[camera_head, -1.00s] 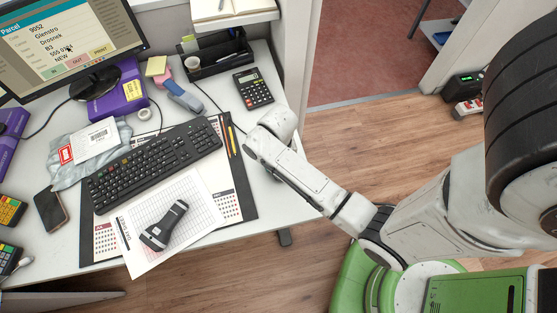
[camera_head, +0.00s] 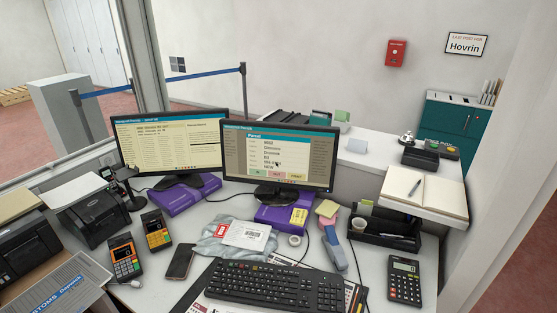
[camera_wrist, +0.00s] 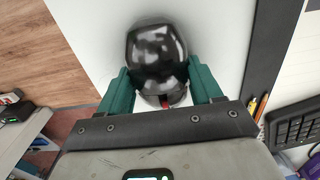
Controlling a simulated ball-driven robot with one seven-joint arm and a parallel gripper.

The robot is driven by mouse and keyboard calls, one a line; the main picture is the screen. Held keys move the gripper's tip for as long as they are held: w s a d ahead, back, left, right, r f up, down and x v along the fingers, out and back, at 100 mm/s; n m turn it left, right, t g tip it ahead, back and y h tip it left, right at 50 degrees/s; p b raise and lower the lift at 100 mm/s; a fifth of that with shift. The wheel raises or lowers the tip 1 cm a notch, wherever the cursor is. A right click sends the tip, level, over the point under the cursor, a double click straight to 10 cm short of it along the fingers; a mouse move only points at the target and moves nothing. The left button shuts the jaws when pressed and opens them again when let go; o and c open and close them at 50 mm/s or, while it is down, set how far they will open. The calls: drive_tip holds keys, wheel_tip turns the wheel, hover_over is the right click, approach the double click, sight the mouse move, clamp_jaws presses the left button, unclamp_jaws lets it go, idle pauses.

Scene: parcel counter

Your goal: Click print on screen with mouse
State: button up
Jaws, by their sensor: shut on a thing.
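In the wrist view my gripper (camera_wrist: 160,84) has its two green fingers on either side of a glossy black mouse (camera_wrist: 157,50) and is shut on it. The mouse rests on the white desk surface beside the dark desk mat edge. In the head view the right monitor (camera_head: 318,133) shows a Parcel window with a row of buttons at its bottom. The yellow print button (camera_head: 297,176) is the rightmost. A dark pointer (camera_head: 277,164) lies above the buttons, over the phone-number line. My gripper and the mouse are outside the head view.
A black keyboard (camera_head: 275,284) lies in front of the monitors, with a calculator (camera_head: 404,281) to its right. A parcel in a grey bag (camera_head: 238,237), a phone (camera_head: 179,262) and card terminals (camera_head: 125,258) are to the left. Pencils (camera_wrist: 256,106) lie near the mouse.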

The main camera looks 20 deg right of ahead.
drive_tip(key=shift+s, duration=0.2)
drive_tip(key=shift+s+d+p, duration=0.2)
drive_tip(key=shift+s+p, duration=1.05)
drive_tip(key=shift+s, duration=0.5)
drive_tip(key=o, duration=1.2)
drive_tip(key=shift+c, duration=0.2)
wheel_tip(320, 180, up, 11)
drive_tip(key=shift+a+f, duration=0.1)
drive_tip(key=shift+f, duration=0.05)
